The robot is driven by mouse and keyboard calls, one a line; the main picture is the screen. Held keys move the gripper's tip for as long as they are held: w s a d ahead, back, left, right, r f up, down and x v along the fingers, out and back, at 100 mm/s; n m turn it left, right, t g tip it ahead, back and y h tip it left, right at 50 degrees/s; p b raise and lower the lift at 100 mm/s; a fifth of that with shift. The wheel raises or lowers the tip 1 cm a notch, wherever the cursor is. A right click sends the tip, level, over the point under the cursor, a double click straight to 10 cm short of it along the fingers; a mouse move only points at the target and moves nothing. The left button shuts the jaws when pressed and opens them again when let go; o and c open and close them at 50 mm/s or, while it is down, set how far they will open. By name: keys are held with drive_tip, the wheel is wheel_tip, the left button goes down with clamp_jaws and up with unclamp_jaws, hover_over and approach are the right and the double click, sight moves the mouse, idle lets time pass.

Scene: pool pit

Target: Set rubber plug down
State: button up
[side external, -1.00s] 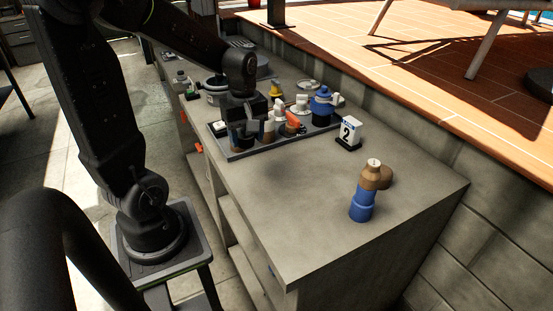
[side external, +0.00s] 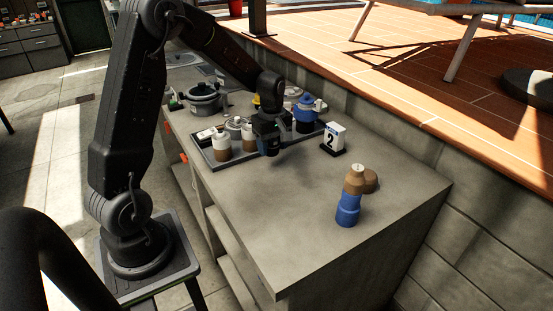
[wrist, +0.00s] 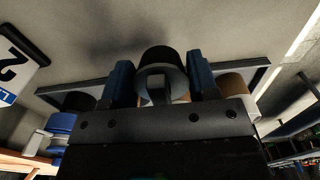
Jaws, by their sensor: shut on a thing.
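My gripper (side external: 269,147) is over the near right edge of the grey tray (side external: 225,164) in the side view, pointing down at the counter. In the wrist view its two blue-padded fingers (wrist: 160,84) are shut on the rubber plug (wrist: 160,58), which shows a dark rounded end and a pale grey body with a loop-like shape. In the side view the plug cannot be made out among the dark fingers. Whether it touches the counter or tray cannot be told.
Two white-and-brown bottles (side external: 221,147) and a blue fitting (side external: 305,117) stand in the tray. A number 2 sign (side external: 333,138) stands right of it. A blue-and-brown bottle (side external: 349,203) stands by a brown round piece (side external: 371,180). The front counter (side external: 270,210) is clear.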

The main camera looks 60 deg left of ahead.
sight(277, 154)
drive_tip(key=shift+w+d+f, duration=0.4)
drive_tip(key=shift+w, duration=0.05)
drive_tip(key=shift+f, duration=1.95)
drive_tip(key=shift+f, duration=0.1)
drive_tip(key=o, duration=0.9)
drive_tip(key=shift+o, duration=0.2)
